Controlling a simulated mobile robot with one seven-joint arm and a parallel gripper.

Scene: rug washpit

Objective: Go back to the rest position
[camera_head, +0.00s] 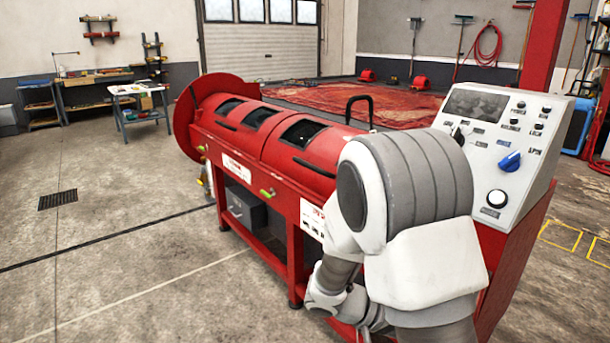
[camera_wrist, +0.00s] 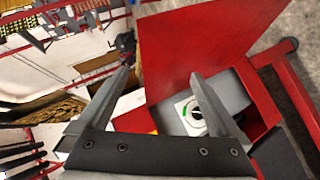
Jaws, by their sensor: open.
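My gripper (camera_wrist: 160,90) shows in the wrist view with its two dark fingers spread apart and nothing between them. In the head view my white and grey arm fills the lower right, in front of the long red machine (camera_head: 240,165). The gripper itself is hidden in that view.
The machine's control panel (camera_head: 497,140), with a blue knob and buttons, stands right beside my arm. A floor drain (camera_head: 58,199) lies at the left. A small white table (camera_head: 138,90) stands at the back left. The floor at the left is mostly clear.

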